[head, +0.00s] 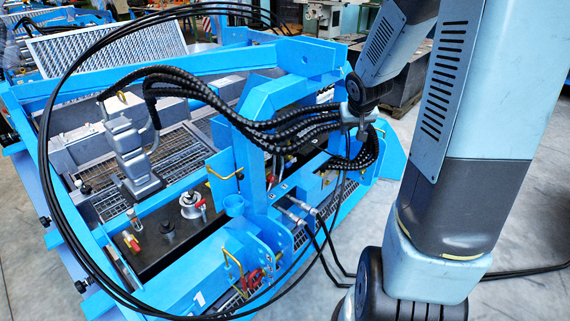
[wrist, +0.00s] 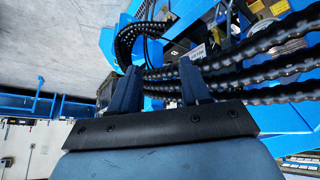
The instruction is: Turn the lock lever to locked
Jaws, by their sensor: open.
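My gripper (wrist: 160,78) is open and shows in the wrist view, its two dark blue fingers apart with nothing held between them. Black ribbed hoses (wrist: 240,72) cross just beyond the fingertips. In the head view, the end of my arm comes down beside the hose bundle, and the fingers are not clear there. Several small red handles show on the blue machine: one at the left of the black panel (head: 132,242), one by a round fitting (head: 203,208), and a red group low in front (head: 250,282). I cannot tell which is the lock lever.
The blue frame (head: 170,300) fills the left and middle. Ribbed hoses (head: 210,95) and a long thin black cable loop (head: 45,160) hang over it. A grey unit (head: 130,150) stands on the mesh. Grey floor (head: 530,250) is open at right.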

